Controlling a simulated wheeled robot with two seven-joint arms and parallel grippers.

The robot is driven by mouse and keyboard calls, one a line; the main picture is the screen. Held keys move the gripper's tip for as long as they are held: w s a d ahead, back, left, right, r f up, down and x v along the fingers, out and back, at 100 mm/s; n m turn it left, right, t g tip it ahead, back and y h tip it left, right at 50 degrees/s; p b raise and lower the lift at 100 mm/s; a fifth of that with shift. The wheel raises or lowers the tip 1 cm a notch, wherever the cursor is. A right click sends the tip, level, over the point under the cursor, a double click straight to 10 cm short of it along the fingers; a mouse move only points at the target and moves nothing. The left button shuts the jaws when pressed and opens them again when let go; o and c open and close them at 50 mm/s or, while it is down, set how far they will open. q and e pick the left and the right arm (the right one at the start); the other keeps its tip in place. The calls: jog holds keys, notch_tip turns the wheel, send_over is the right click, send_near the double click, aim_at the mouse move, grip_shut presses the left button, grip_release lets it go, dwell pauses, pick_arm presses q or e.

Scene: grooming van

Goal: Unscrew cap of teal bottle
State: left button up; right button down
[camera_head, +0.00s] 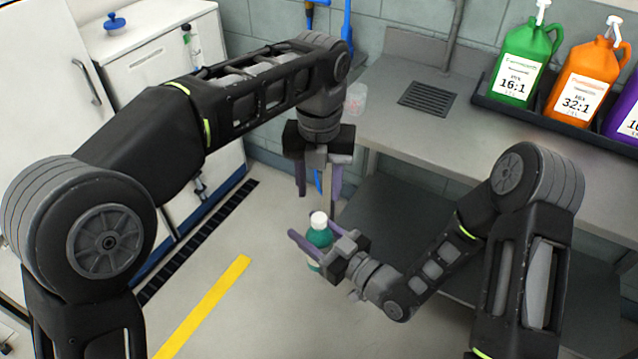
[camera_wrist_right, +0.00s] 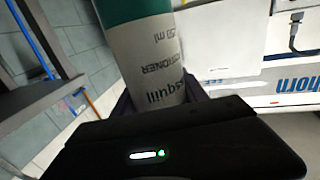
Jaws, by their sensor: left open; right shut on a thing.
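The teal bottle (camera_head: 320,236) with its white cap (camera_head: 319,219) stands roughly upright in my right gripper (camera_head: 317,250), which is shut on it. The bottle's teal upper part and pale printed label also show in the right wrist view (camera_wrist_right: 158,60); its cap is out of that view. My left gripper (camera_head: 318,184) points down above the bottle, with its fingers apart and empty. Its fingertips are a little above the cap and apart from it.
A grey counter (camera_head: 400,130) with a drain grate is at the right. A dark tray (camera_head: 480,103) on it holds green (camera_head: 523,65), orange (camera_head: 585,75) and purple (camera_head: 625,110) jugs. A clear cup (camera_head: 356,98) stands behind my left wrist. White cabinets (camera_head: 150,60) stand at the left.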

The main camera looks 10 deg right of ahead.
aim_at(319, 217)
pick_arm(q)
jog(key=shift+f, duration=4.05)
jog(key=shift+c, duration=0.4)
grip_shut()
